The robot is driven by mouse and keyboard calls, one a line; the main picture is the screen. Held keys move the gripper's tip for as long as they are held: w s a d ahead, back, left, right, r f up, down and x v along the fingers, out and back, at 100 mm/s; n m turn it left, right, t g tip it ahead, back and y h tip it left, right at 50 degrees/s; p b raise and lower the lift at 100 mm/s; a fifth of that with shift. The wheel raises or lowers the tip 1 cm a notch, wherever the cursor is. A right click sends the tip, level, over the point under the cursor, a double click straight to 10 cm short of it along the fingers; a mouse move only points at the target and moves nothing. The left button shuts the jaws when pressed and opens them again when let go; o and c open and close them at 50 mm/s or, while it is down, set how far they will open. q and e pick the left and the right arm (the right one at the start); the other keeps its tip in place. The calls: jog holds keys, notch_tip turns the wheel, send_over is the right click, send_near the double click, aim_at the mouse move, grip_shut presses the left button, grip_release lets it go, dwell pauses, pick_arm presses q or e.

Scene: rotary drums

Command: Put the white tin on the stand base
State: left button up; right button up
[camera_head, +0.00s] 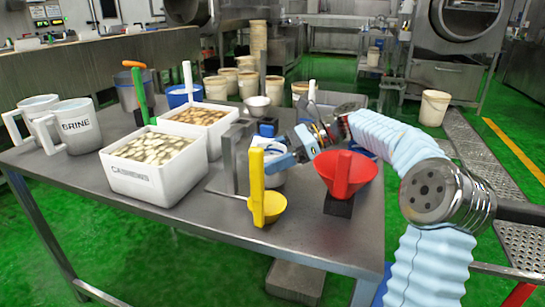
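A white tin (273,178) shows behind the yellow scoop's handle, which hides part of it. It is beside the upright of a grey metal stand (232,160), at the stand base (218,188). I cannot tell whether the tin rests on the base or is held just above it. My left gripper is not in view.
A yellow scoop (268,208) and a red funnel (346,175) on a dark block stand close in front.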

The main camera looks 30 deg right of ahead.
jog(key=o, duration=1.2)
jog(key=v, duration=0.7)
jog(key=shift+d, duration=0.2)
